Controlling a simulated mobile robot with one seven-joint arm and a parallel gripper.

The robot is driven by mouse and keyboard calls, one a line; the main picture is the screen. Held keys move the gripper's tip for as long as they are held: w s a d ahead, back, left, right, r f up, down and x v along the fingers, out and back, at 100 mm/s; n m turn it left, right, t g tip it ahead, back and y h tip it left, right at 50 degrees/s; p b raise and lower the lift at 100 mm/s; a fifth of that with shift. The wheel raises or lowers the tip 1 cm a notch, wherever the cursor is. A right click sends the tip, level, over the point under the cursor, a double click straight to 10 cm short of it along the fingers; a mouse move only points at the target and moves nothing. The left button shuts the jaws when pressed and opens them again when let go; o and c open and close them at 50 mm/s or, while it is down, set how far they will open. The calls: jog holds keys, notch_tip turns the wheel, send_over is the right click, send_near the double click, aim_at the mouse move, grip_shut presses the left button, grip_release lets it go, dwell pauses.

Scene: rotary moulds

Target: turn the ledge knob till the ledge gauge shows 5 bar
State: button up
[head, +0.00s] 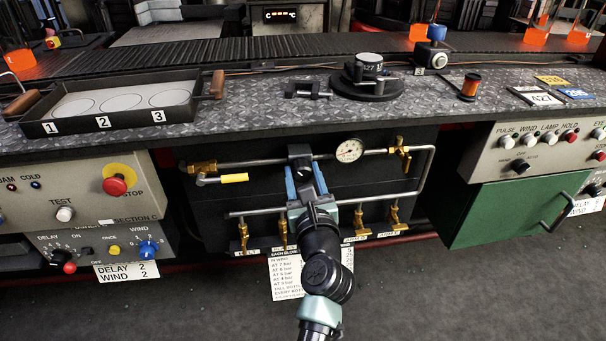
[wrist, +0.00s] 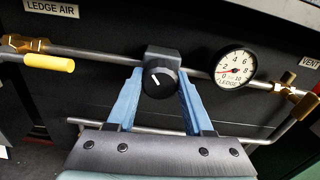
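The ledge knob (wrist: 161,77) is a dark round knob with a white mark slanting to its upper left, on a dark block in the pipe. My gripper (wrist: 160,74) has its two blue fingers on either side of the knob, their tips appearing to touch its sides. In the head view my gripper (head: 303,170) reaches the block from the front. The ledge gauge (wrist: 235,67) is a white dial just right of the knob, with marks from 0 to 10. Its red needle points left, seemingly near 2. The gauge (head: 349,150) is small in the head view.
A brass valve with a yellow handle (wrist: 50,63) is left of the knob under the LEDGE AIR label. A brass vent valve (wrist: 291,93) is at the right. A lower pipe (head: 250,213) with several brass taps crosses below. The worktop (head: 270,100) overhangs above.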

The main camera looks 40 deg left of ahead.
grip_shut()
